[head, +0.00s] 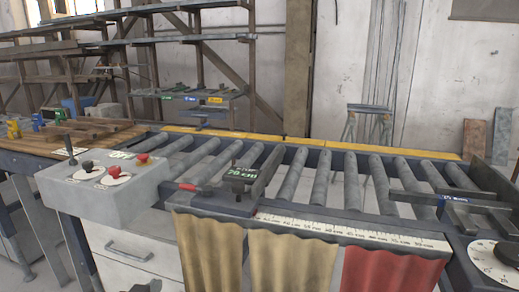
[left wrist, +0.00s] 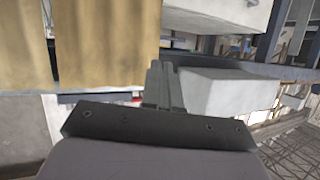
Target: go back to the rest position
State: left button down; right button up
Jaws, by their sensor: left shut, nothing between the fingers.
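My left gripper (left wrist: 162,84) shows in the left wrist view with its two grey fingers together and nothing between them. In the head view only a small dark part of it (head: 147,286) shows at the bottom edge, in front of the white drawer unit. It is below the level of the roller conveyor (head: 320,180). My right gripper cannot be made out.
A grey control box (head: 105,195) with knobs stands left of the conveyor. Tan and red curtain strips (head: 285,262) hang below the ruler; tan strips (left wrist: 105,45) also show in the left wrist view. A wooden bench (head: 60,145) stands left, shelves behind.

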pick_arm(q)
jog(key=s+d+f+m+g+h, duration=0.1)
jog(key=s+f, duration=0.7)
jog(key=s, duration=0.3)
jog(key=s+d+f+m+g+h, duration=0.1)
jog(key=s+d+f+g+h, duration=0.1)
jog(key=s+f, duration=0.7)
jog(key=s, duration=0.2)
jog(key=shift+s+d, duration=0.2)
jog(key=shift+s, duration=0.15)
